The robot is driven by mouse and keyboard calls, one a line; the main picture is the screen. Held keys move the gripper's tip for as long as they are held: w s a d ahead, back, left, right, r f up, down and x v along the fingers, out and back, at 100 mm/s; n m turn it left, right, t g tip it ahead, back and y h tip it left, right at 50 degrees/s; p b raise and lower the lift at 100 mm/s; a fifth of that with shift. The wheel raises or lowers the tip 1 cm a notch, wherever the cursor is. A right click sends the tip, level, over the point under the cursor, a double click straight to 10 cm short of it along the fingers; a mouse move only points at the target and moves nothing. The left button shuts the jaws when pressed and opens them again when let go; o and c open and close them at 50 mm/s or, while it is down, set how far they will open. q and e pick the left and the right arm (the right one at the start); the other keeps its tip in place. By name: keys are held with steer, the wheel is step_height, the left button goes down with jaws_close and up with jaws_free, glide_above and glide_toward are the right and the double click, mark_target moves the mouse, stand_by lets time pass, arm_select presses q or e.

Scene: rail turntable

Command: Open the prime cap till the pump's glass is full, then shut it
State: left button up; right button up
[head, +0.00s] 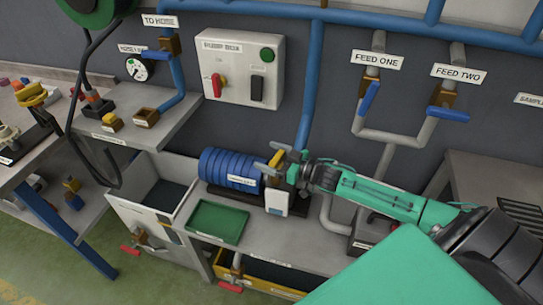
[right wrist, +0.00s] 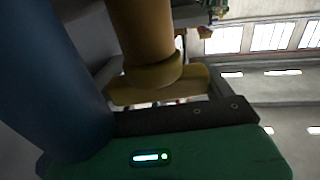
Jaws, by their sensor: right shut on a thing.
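The pump has a blue ribbed body (head: 228,168) and stands on the grey bench in the middle of the head view. Brass and grey fittings (head: 272,163) are at its right end, with a small pale panel (head: 277,203) below them. My right gripper (head: 297,170) is at these fittings, shut on a part that it mostly hides; I take this to be the prime cap. In the right wrist view a brass cylinder with a wider collar (right wrist: 150,72) is close beyond the dark finger. The glass and its level cannot be made out. My left gripper is not in view.
A blue pipe (head: 312,85) comes down behind the pump. A green tray (head: 217,222) lies on the bench to the left. A switch box (head: 243,68) and the FEED ONE (head: 368,100) and FEED TWO (head: 448,113) valves are on the wall.

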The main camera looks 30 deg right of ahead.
steer(key=o, duration=0.9)
steer(key=shift+s+d+f, duration=0.1)
steer(key=shift+s+d, duration=0.2)
steer(key=shift+s, duration=0.15)
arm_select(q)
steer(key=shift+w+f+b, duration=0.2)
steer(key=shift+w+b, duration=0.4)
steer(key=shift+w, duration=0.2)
arm_select(e)
steer(key=v, duration=1.2)
steer(key=shift+s, duration=0.25)
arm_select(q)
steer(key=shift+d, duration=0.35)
arm_select(e)
steer(key=shift+d, duration=0.1)
